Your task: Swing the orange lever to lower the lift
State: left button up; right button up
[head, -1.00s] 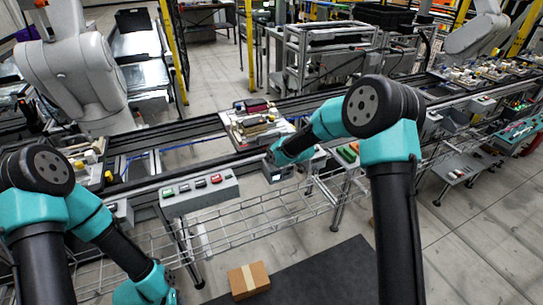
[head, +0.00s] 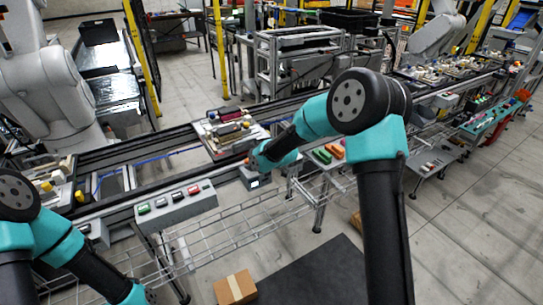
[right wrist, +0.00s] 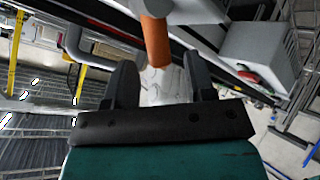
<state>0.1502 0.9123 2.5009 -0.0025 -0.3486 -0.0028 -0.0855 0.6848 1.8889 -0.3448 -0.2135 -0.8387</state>
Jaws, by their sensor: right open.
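The orange lever (right wrist: 155,40) shows in the right wrist view as an orange cylinder, just ahead of the gap between my right gripper's fingers. My right gripper (right wrist: 162,82) is open, with one dark finger on each side and nothing held. In the head view the right gripper (head: 254,162) is at the conveyor's near edge, above a small grey box with a display (head: 254,183). Only a speck of orange shows there, and the lever is mostly hidden by my arm. The left arm comes in at the lower left; its gripper is not clearly in view.
A pallet with parts (head: 232,130) sits on the conveyor behind my right gripper. A grey button panel (head: 177,205) is on the near rail to the left.

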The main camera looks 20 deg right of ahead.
jog(key=v, duration=1.3)
jog(key=shift+s+r, duration=0.15)
jog(key=shift+s, duration=0.05)
jog(key=shift+d, duration=0.1)
jog(key=s+f+m+g, duration=0.25)
jog(key=s+f, duration=0.35)
jog(key=f, duration=0.3)
jog(key=s+f+m+g, duration=0.1)
jog(key=s+f+m, duration=0.35)
jog(key=f, duration=0.45)
jog(key=s+f+m+g, duration=0.25)
jog(key=s+f, duration=0.35)
jog(key=f, duration=0.3)
jog(key=s+f+m+g, duration=0.1)
jog(key=s+f+m, duration=0.1)
jog(key=s, duration=0.3)
jog(key=s+f+m+g+h, duration=0.1)
jog(key=s+f+m, duration=0.2)
jog(key=s, duration=0.3)
jog(key=shift+s+a+f, duration=0.2)
jog(key=shift+a+f, duration=0.1)
jog(key=shift+f, duration=0.6)
